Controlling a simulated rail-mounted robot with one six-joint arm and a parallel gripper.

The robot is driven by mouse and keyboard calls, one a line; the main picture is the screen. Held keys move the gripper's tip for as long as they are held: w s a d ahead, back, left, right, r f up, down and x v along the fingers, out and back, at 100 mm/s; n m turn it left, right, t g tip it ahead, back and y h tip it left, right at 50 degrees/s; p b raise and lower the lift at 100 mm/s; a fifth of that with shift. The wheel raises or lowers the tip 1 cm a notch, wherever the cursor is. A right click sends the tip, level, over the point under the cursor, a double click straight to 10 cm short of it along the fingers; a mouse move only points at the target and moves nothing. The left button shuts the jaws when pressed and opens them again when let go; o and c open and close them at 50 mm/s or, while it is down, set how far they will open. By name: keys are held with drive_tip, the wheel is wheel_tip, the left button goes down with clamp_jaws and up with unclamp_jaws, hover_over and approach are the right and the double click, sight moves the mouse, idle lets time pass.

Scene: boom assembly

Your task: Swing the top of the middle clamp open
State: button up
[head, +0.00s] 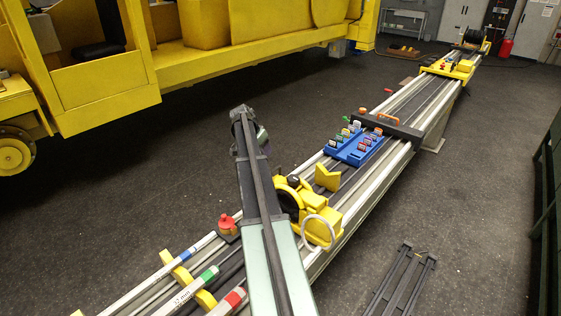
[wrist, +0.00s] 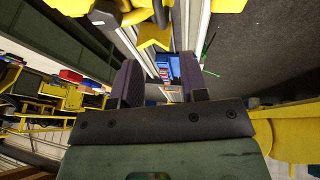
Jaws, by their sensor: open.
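The middle clamp is most likely the yellow clamp assembly (head: 330,222) on the rail just right of my arm in the head view. It has a black round part on its left and a pale ring in front. My arm hides part of its left side, and I cannot tell the state of its top. In the wrist view, a yellow and dark part (wrist: 82,7), perhaps of this clamp, is cut off at the top edge. My gripper (wrist: 159,78) is open, with nothing between its two dark fingers. In the head view its fingers are not clear.
A yellow V-shaped block (head: 327,178) and a blue tray (head: 343,152) with several coloured pieces stand farther along the rail. An orange handle (head: 387,119) lies beyond. Coloured-banded rods and a red knob (head: 228,224) are at lower left. A yellow vehicle (head: 240,50) stands behind.

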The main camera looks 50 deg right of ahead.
drive_tip(key=b+x, duration=0.9)
drive_tip(key=x, duration=0.2)
drive_tip(key=shift+a, duration=0.15)
drive_tip(key=shift+r, duration=0.15)
drive_tip(key=shift+c, duration=0.3)
clamp_jaws()
